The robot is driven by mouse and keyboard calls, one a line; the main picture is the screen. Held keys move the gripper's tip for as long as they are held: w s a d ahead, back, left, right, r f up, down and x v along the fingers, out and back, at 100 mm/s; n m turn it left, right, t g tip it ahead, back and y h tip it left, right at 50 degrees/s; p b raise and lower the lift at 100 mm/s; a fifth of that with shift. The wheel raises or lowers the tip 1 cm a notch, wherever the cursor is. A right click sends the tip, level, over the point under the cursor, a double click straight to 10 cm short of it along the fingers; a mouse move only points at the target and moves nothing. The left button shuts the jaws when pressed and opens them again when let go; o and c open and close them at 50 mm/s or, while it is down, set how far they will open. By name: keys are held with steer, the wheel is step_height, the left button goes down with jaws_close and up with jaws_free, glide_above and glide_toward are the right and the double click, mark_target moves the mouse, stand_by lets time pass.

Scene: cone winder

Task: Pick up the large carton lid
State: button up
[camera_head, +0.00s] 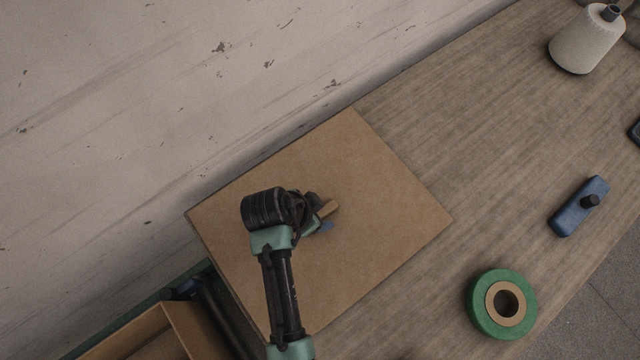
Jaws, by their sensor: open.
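The large carton lid (385,200) is a flat, brown, roughly square panel lying on the wooden bench in the middle of the head view. My arm reaches over its left half from the bottom of the picture. My gripper (324,218) is over the middle of the lid and is open. A small light-brown piece (328,208) shows at the fingers, and I cannot tell whether it is a raised tab of the lid. The wrist hides part of the gripper and of the lid's left side. I cannot tell whether the fingers touch anything.
An open carton (140,335) stands at the lower left. A green tape roll (480,305), a blue tool with a black knob (568,217) and a pale yarn cone (582,45) are on the bench to the right. A pale wall runs along the upper left. Bare bench lies right of the lid.

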jaws_close()
stand_by(0.5)
